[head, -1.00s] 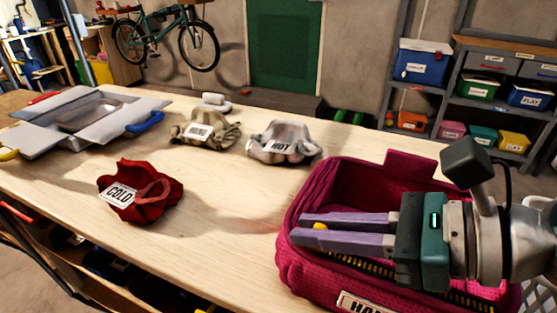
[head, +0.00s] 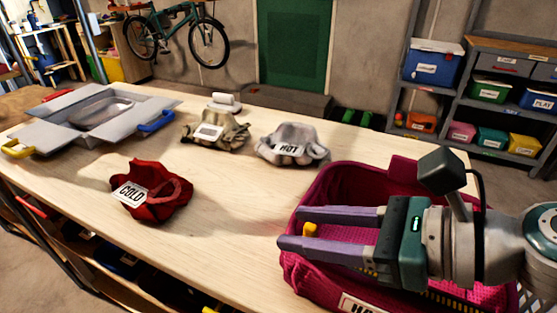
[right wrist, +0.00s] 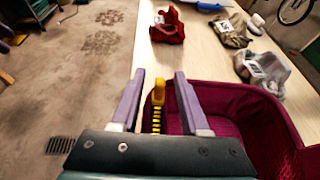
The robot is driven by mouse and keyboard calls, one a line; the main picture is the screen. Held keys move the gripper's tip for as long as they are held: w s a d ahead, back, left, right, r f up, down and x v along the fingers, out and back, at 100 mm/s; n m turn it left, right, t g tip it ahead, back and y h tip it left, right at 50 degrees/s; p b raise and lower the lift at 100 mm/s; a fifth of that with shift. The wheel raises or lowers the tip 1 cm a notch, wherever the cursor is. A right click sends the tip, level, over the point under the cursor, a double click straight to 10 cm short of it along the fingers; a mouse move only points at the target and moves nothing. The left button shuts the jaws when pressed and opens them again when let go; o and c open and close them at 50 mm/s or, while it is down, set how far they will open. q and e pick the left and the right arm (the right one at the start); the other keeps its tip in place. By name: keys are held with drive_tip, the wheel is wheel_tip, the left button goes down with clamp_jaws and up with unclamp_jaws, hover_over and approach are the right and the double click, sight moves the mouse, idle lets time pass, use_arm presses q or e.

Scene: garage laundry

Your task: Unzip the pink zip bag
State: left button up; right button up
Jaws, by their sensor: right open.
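The pink zip bag (head: 405,170) sits on the near right of the table, its top gaping and its mesh inside showing. My right gripper (head: 290,228) is over the bag's left end, with its two purple fingers apart. A yellow zip pull (head: 310,230) stands between the fingers. In the right wrist view the pull (right wrist: 158,92) is upright between the open fingers (right wrist: 168,80), with clear gaps beside it, on a dark and yellow zip track (right wrist: 156,120). The bag's dark pink wall (right wrist: 240,95) lies to the right there. My left gripper is not in view.
A red cloth labelled COLD (head: 152,190), a tan labelled cloth (head: 215,130) and a grey cloth labelled HOT (head: 292,144) lie on the wooden table (head: 235,215). A grey open-flapped box (head: 60,105) is at the far left.

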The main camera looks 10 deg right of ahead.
drive_tip(key=p+v, duration=0.1)
drive_tip(key=v, duration=0.8)
drive_tip(key=shift+s+d+r, duration=0.15)
drive_tip(key=shift+s+d, duration=0.15)
drive_tip(key=shift+d, duration=0.1)
